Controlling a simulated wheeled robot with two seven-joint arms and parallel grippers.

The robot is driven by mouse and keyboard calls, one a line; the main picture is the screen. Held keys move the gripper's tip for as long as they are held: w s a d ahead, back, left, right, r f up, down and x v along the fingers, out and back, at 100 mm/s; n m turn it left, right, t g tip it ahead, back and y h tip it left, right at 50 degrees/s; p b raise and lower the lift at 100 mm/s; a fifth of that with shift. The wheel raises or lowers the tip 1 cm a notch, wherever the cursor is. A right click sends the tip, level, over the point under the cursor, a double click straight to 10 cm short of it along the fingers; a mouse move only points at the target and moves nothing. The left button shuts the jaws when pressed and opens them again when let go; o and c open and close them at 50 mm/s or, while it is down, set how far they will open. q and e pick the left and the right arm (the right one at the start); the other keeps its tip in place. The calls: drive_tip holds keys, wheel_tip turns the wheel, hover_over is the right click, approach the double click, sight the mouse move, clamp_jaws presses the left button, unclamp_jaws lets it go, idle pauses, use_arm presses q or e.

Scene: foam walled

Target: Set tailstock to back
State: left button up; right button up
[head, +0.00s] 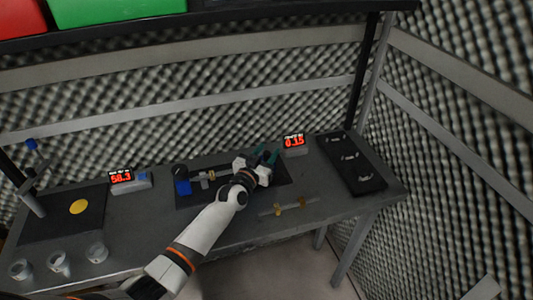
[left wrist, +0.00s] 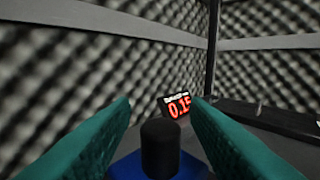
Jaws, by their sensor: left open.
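A small lathe-like fixture stands on a dark base plate (head: 222,196) in the middle of the bench, with a blue block (head: 182,187) at its left end. In the left wrist view a blue part (left wrist: 140,167) with a black knob (left wrist: 160,147), probably the tailstock, sits low between my fingers. In the head view my gripper and wrist hide that end of the fixture. My left gripper (head: 265,155) is open, its two teal fingers on either side of the knob with visible gaps; it also shows in the left wrist view (left wrist: 162,103). My right gripper is not in view.
A red display reading 0.15 (head: 294,142) stands just behind the fixture, and another display (head: 122,177) stands left. A black tray (head: 343,158) lies at right, a brass-fitted rod (head: 290,208) in front. Several cups (head: 58,262) stand front left. Foam walls enclose the bench.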

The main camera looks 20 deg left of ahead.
use_arm(q)
drive_tip(key=shift+w, duration=0.15)
drive_tip(key=shift+c, duration=0.9)
clamp_jaws()
drive_tip(key=shift+d, duration=0.1)
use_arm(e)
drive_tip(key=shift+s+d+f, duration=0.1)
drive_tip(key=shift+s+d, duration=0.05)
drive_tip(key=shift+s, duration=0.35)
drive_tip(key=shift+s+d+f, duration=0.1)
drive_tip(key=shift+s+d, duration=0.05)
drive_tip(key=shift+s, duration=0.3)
use_arm(q)
drive_tip(key=shift+w+d, duration=0.4)
drive_tip(key=shift+d, duration=0.2)
drive_tip(key=shift+w+d, duration=0.35)
drive_tip(key=shift+d, duration=0.2)
drive_tip(key=shift+r, duration=0.1)
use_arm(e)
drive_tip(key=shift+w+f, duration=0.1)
use_arm(q)
drive_tip(key=shift+c, duration=1.3)
unclamp_jaws()
drive_tip(key=o, duration=0.4)
drive_tip(key=shift+w+d, duration=0.15)
drive_tip(key=shift+o, duration=0.2)
